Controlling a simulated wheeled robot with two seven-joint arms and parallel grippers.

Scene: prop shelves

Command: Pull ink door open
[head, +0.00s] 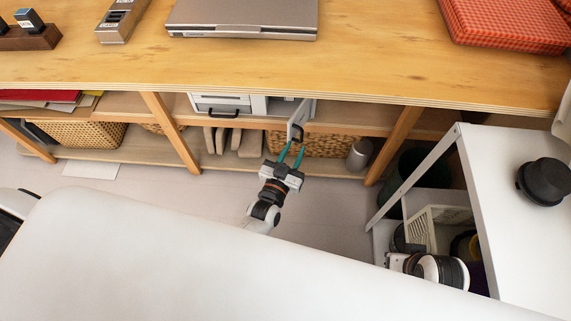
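The printer (222,101) sits on the shelf under the wooden top. A light-grey door (299,114) at its right stands swung out toward me, at an angle to the printer's front. A dark handle (297,129) is on this door. My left gripper (294,146) points up at the handle; its two teal fingers are apart with a gap between them. The fingertips are right at the handle, and I cannot tell whether they touch it. My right arm shows at the lower right, but its fingers are not visible.
A wicker basket (325,146) and a grey cylinder (359,154) stand on the lower shelf behind my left gripper. Wooden posts frame the bay. A white table (510,190) with a black round object (545,182) is at right. A closed laptop (243,17) lies on top.

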